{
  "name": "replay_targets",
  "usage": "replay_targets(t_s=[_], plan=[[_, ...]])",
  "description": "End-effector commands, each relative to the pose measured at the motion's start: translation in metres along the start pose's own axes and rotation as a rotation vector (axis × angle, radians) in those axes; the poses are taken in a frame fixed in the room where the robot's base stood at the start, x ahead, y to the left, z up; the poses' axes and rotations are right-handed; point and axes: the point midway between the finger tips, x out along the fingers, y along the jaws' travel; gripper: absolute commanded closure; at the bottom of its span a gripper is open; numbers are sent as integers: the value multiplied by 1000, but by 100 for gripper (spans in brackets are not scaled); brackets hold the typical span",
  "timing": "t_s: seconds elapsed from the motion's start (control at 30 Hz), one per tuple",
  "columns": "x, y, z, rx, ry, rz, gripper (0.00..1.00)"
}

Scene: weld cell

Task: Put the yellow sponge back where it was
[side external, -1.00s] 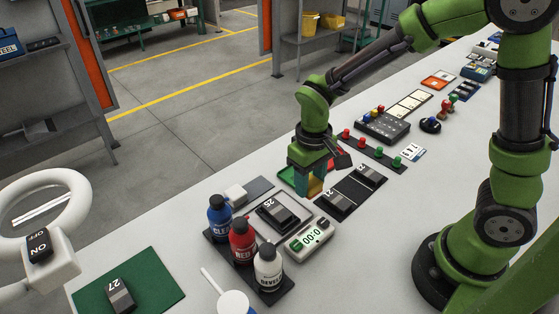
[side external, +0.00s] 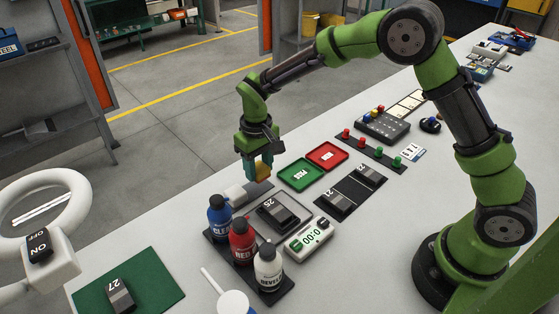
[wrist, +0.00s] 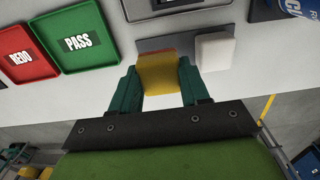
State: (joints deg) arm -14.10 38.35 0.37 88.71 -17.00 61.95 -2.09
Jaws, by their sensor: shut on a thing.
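My gripper (side external: 258,168) is shut on the yellow sponge (side external: 262,172). The sponge also shows between the green fingers in the wrist view (wrist: 160,74), with an orange-red far edge. It is held above the grey mat (side external: 262,188), over the mat's free part; whether it touches cannot be told. The mat also shows behind the sponge in the wrist view (wrist: 148,44). A white block (side external: 235,194) rests on the mat's other end, beside the sponge, and shows in the wrist view (wrist: 215,51).
The green PASS tray (side external: 300,174) and red REDO tray (side external: 327,156) lie empty to the right of my gripper. Blue (side external: 219,217), red (side external: 242,242) and white (side external: 268,267) bottles stand in front left. A dark block on a plate (side external: 278,214) lies nearby.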

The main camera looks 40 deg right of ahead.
Motion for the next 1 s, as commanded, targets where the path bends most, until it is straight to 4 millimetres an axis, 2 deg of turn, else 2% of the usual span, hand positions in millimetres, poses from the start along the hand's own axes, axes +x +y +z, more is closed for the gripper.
replay_targets(t_s=[0.07, 0.3, 0.67, 0.7, 0.87, 1.0], plan=[[1, -1, -6, -1, 1, 0, 83], [34, -1, -5, -1, -1, 1, 83], [38, -1, -5, 0, 0, 0, 83], [39, -1, -5, 0, 0, 0, 53], [39, -1, -5, 0, 1, 0, 29], [39, -1, -5, 0, 1, 0, 29]])
